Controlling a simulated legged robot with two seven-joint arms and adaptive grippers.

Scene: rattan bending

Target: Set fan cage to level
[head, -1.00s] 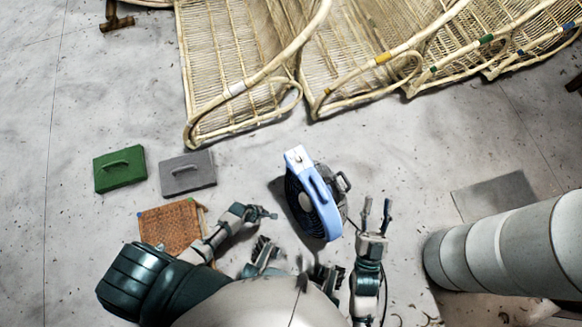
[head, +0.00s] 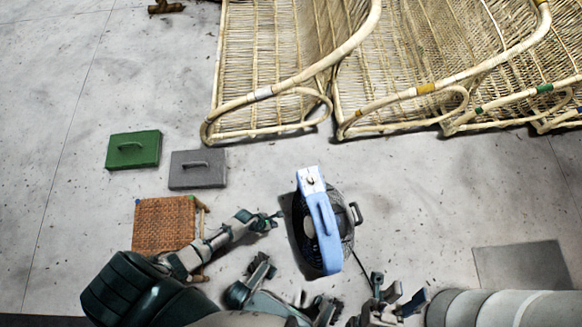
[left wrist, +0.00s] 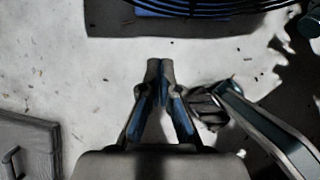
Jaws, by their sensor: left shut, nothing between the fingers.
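The fan (head: 325,232) stands on the floor at the middle of the head view, with a light-blue frame and a dark round cage (head: 304,232). I cannot tell how far the cage is tilted. My left gripper (head: 277,216) is shut and empty, just left of the fan and apart from it. In the left wrist view the closed fingertips (left wrist: 160,66) point toward the dark cage wires (left wrist: 200,8) at the top edge, with a gap of floor between. My right gripper (head: 398,288) is open and empty, low and right of the fan.
Several rattan frames (head: 270,92) lie across the back. A green box (head: 133,160) and a grey box (head: 197,180) with handles lie at left, above a woven brown stool (head: 163,224). A grey mat (head: 522,265) lies at right. Floor between fan and rattan is clear.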

